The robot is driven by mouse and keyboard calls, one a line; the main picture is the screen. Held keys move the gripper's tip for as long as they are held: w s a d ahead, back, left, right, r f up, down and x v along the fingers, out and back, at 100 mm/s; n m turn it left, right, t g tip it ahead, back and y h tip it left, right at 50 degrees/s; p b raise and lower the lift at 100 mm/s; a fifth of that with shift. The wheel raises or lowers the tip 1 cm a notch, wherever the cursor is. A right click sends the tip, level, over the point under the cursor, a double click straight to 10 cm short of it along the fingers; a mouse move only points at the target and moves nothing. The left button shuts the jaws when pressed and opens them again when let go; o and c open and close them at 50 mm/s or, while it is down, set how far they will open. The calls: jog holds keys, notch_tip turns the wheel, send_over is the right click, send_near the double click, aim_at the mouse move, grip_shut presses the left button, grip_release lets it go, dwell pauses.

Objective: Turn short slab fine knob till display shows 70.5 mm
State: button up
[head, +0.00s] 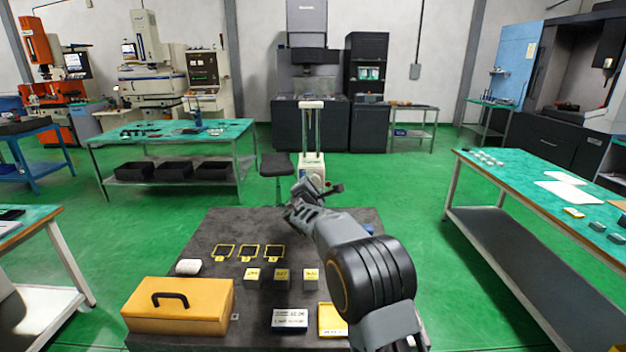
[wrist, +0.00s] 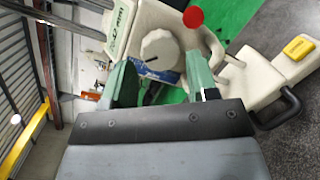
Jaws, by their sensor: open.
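A cream device with two upright columns (head: 312,135) stands at the far edge of the dark table. In the wrist view it fills the upper middle, tilted by the camera. Its round whitish knob (wrist: 160,50) faces my gripper. A small display with green characters ending in "mm" (wrist: 120,28) is beside the knob; I cannot read its number surely. My gripper (wrist: 160,75) is open, its two green fingers apart below the knob. The knob appears between and just beyond the fingertips; I see no contact. In the head view my gripper (head: 318,190) is in front of the device's base.
A red disc (wrist: 194,17) shows right of the knob. Open floor lies on both sides.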

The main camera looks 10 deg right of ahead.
aim_at(314, 180)
jog(key=shift+p+x, duration=0.3)
jog(key=shift+x, duration=0.9)
jog(key=shift+c, duration=0.4)
jog(key=c, duration=0.6)
jog(key=shift+o, duration=0.2)
jog(key=shift+f+b, duration=0.35)
jog(key=shift+b, duration=0.6)
jog(key=shift+m+b, duration=0.6)
jog(key=shift+b, duration=0.5)
jog(key=shift+r+m+b, duration=0.25)
jog(key=shift+m+b, duration=0.05)
jog(key=o, duration=0.6)
jog(key=shift+r, duration=0.1)
